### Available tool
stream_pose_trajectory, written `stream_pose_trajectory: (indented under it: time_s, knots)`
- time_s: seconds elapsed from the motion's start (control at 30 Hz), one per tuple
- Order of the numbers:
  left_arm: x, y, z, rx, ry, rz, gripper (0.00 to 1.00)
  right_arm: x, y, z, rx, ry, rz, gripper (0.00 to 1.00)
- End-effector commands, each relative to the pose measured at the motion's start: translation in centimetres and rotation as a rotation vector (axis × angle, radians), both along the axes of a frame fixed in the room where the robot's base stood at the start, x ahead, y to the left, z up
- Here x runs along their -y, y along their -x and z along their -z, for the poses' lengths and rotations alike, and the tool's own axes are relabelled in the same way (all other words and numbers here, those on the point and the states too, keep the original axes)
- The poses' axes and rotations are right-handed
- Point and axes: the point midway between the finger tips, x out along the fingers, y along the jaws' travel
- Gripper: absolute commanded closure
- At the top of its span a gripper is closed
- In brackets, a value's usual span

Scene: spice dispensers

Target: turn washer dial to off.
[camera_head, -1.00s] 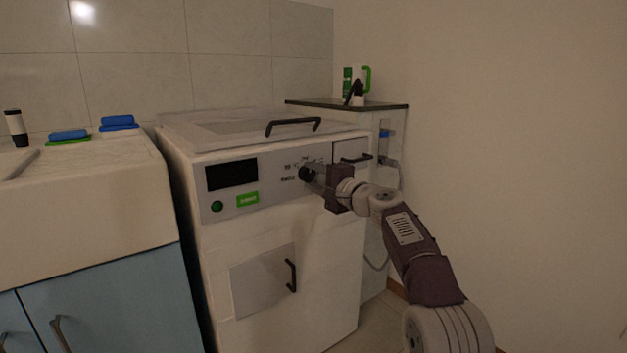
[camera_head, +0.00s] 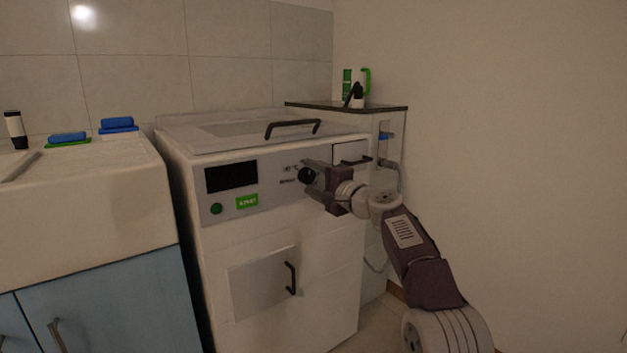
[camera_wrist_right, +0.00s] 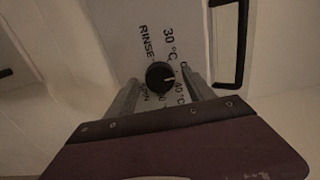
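The washer (camera_head: 285,235) is a white top-lid machine with a grey control panel. Its round black dial (camera_head: 306,175) is on the right part of that panel. In the right wrist view the dial (camera_wrist_right: 160,76) has a small white mark pointing right; labels such as RINSE and 30 °C surround it, and some are partly hidden. My right gripper (camera_wrist_right: 158,78) is at the panel, with one finger on each side of the dial. Its fingers are apart, with visible gaps to the dial. The right gripper also shows in the head view (camera_head: 310,174). My left gripper is out of view.
A black lid handle (camera_head: 292,126) stands above. A dark shelf (camera_head: 385,107) with bottles is behind right. A counter (camera_head: 90,215) stands left.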

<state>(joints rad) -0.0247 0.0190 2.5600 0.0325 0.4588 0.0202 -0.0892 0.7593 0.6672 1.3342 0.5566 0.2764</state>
Motion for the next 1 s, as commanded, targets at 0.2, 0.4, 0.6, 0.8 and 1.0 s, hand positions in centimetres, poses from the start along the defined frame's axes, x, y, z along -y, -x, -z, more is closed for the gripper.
stream_pose_trajectory:
  time_s: [0.2, 0.4, 0.6, 0.8, 1.0]
  knots:
    - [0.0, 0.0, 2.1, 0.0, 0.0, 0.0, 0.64, 1.1, 1.5, 0.5, 0.001, -0.001, 0.001, 0.38]
    - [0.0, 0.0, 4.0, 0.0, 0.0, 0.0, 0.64, 3.6, 4.8, 0.3, 0.001, -0.001, 0.002, 0.38]
    - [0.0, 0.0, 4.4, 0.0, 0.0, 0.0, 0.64, 5.1, 7.0, 0.1, -0.001, -0.001, 0.001, 0.38]
    - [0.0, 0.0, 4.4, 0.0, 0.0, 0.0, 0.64, 5.4, 7.4, 0.0, 0.001, 0.001, 0.0, 0.38]
    - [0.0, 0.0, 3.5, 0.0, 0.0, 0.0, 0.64, 5.3, 7.4, -0.9, 0.001, 0.0, -0.001, 0.38]
